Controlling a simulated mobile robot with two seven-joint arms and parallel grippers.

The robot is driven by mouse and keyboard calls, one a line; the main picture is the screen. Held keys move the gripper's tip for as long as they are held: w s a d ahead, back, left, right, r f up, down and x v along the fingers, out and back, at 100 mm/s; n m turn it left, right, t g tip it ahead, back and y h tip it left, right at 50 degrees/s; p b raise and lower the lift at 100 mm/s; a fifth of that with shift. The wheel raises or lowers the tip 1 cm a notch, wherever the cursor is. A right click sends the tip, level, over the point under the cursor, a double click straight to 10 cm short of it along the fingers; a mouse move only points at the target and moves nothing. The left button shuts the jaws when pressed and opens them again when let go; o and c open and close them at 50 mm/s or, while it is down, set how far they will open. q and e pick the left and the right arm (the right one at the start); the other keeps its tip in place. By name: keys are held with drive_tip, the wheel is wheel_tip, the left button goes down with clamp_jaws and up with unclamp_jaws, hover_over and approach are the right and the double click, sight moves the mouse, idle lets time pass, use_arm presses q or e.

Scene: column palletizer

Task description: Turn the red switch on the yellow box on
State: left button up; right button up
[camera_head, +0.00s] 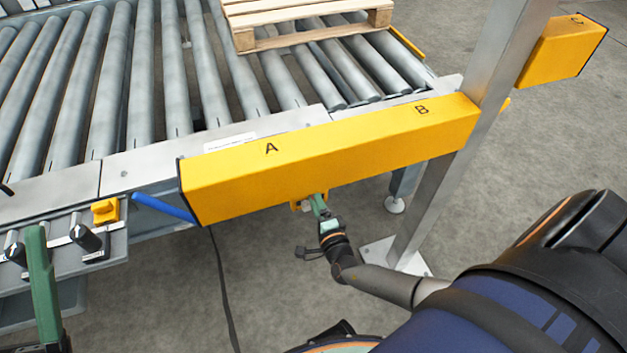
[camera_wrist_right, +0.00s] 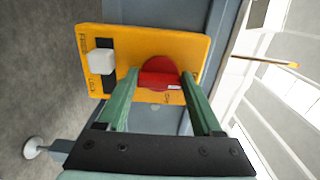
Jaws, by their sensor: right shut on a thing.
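The yellow box (camera_wrist_right: 137,40) fills the upper middle of the right wrist view, with the red switch (camera_wrist_right: 160,66) on its face. The switch is a round red knob with a raised grip bar. My right gripper (camera_wrist_right: 160,78) has one green finger on each side of the bar and is shut on it. In the head view, my right gripper (camera_head: 318,203) reaches up to the yellow box (camera_head: 296,205), under the long yellow beam; the switch is hidden there. My left gripper (camera_head: 42,285) shows one green finger at the lower left; its opening is unclear.
The long yellow beam (camera_head: 335,158), marked A and B, lies above my right gripper. A metal post (camera_head: 450,175) stands right of it. A roller conveyor (camera_head: 150,75) carries a wooden pallet (camera_head: 300,12). A white block (camera_wrist_right: 101,61) sits beside the switch. Black knobs (camera_head: 84,237) are near my left gripper.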

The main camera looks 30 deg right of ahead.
drive_tip(key=shift+w+r, duration=0.1)
drive_tip(key=o, duration=1.1)
drive_tip(key=shift+c, duration=0.2)
use_arm(q)
drive_tip(key=shift+r, duration=0.1)
use_arm(e)
drive_tip(key=o, duration=0.3)
